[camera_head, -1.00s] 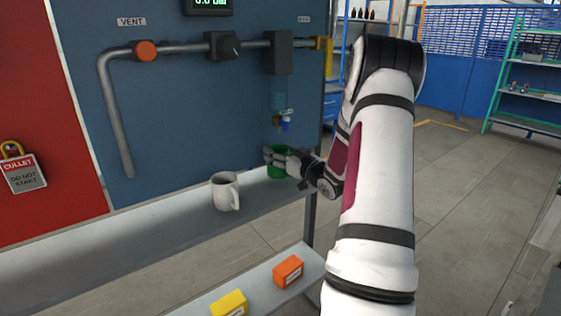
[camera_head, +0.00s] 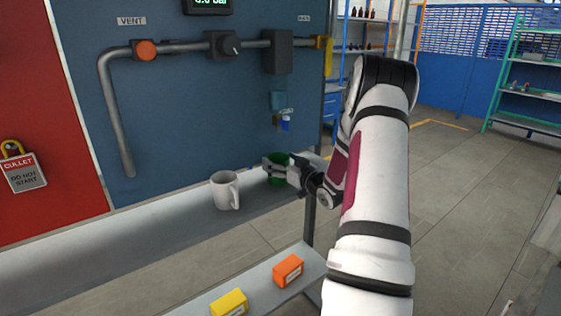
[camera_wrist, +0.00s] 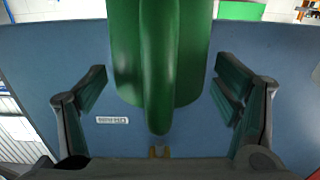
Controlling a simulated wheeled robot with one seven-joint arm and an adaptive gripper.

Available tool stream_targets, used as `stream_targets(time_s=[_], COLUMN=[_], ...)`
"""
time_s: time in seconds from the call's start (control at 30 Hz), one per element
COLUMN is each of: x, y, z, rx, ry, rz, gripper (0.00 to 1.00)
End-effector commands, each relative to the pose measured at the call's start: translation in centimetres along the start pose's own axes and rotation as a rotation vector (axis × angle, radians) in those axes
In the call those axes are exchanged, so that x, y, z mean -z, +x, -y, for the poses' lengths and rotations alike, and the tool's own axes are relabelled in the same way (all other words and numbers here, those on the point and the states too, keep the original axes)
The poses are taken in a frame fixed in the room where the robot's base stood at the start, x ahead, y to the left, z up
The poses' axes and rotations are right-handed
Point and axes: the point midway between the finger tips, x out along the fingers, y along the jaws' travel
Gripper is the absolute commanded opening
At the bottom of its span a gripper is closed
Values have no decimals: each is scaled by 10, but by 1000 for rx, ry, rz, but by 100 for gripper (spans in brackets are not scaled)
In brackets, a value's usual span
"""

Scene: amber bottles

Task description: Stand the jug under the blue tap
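The green jug (camera_head: 276,182) appears to stand on the grey shelf, below the outlet with the blue tap (camera_head: 285,124). Its exact alignment with the tap is hard to tell. In the wrist view the jug (camera_wrist: 190,60) fills the upper middle, its handle facing the camera. My gripper (camera_head: 270,166) is at the jug's side in the head view and hides part of it. In the wrist view my gripper's fingers (camera_wrist: 164,82) are spread on both sides of the jug, with a small gap visible at each side.
A white mug (camera_head: 224,190) stands on the shelf (camera_head: 130,232) to the left of the jug. Orange (camera_head: 288,271) and yellow (camera_head: 229,303) boxes lie on a lower shelf. A blue panel (camera_head: 180,110) with a pipe and valves rises behind.

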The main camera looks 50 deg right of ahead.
Motion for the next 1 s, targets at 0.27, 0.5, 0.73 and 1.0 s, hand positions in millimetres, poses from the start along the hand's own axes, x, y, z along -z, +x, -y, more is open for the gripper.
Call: stream_targets(time_s=[0.27,0.5,0.73,1.0], x=[4,3,3,3], y=[0,-35,-83,-116], z=[0,-1,-1,0], rx=[0,-3,-3,-1], ry=[0,1,1,0], rz=[-1,1,2,1], gripper=[83,83,83,83])
